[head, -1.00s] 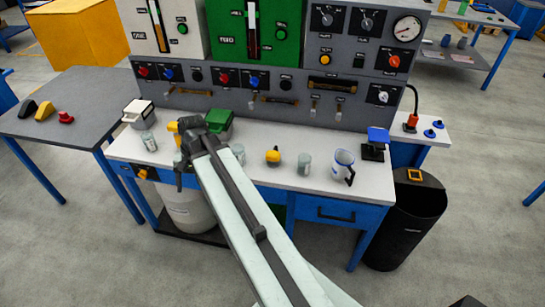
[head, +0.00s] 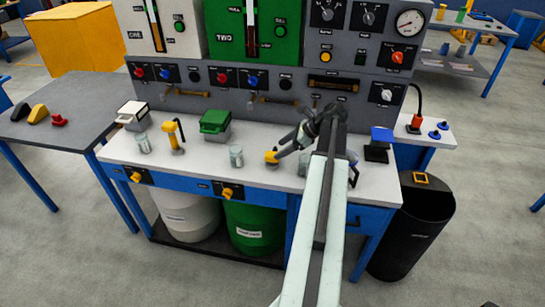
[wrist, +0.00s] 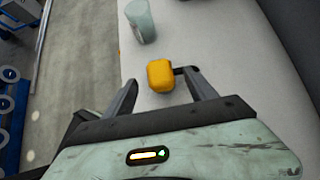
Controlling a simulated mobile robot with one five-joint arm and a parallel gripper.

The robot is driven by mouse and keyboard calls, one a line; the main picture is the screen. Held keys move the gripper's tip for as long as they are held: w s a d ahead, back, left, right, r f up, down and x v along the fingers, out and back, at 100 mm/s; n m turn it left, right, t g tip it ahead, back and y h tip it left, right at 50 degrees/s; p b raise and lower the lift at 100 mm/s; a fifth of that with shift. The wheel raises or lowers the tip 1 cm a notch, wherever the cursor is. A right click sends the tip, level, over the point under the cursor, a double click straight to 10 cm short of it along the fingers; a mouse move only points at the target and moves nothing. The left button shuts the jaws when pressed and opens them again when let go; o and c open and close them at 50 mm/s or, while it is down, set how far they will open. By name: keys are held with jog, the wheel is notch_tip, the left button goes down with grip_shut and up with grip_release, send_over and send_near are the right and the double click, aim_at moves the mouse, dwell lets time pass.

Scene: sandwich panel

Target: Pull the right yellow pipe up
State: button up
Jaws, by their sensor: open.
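The right yellow pipe appears as a low yellow head (head: 271,157) on the white bench top, with my gripper at it. In the wrist view its rounded yellow block (wrist: 160,75) lies between the fingertips, with a small dark part on its right side. The left yellow pipe (head: 175,133) stands taller further left on the bench. My gripper (head: 279,154) comes in from the right, its fingers spread; the same open fingers (wrist: 160,82) show in the wrist view. I cannot tell whether either finger touches the yellow head.
A grey-green cup (head: 236,156) stands left of the yellow head and another (head: 304,165) close to its right. A green-lidded box (head: 214,122) is behind to the left. A mug (head: 353,172) is partly hidden by my arm. The control panel (head: 345,107) rises behind.

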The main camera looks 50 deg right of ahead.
aim_at(273, 153)
jog(key=b+x, duration=0.3)
jog(key=x, duration=0.3)
jog(key=shift+f, duration=0.15)
jog(key=shift+r, duration=0.2)
grip_shut()
